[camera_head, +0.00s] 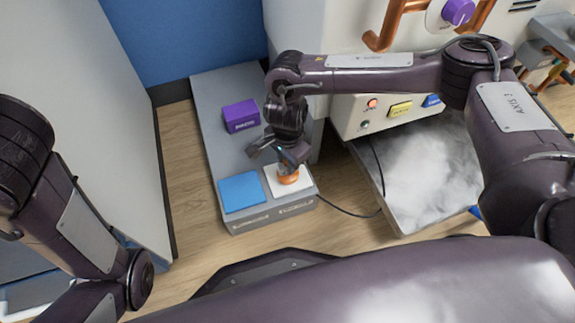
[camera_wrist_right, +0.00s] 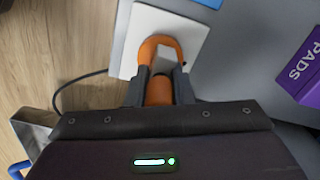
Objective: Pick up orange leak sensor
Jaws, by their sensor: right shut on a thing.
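The orange leak sensor (camera_head: 288,178) is a small orange piece with a loop on top, over the white square pad at the front of the grey bench. It also shows in the right wrist view (camera_wrist_right: 160,45), between the fingers. My right gripper (camera_head: 284,160) is above the pad with its fingers shut on the sensor; it also shows in the right wrist view (camera_wrist_right: 160,88). I cannot tell whether the sensor still touches the pad. My left arm shows at the left edge of the head view, but its gripper is out of view.
The white pad (camera_head: 303,186) lies beside a blue pad (camera_head: 241,192) on the grey bench (camera_head: 213,103). A purple box (camera_head: 241,116) stands farther back. A black cable (camera_head: 350,215) runs over the floor. A machine with lit buttons (camera_head: 400,109) and a grey tray (camera_head: 420,170) stand to the right.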

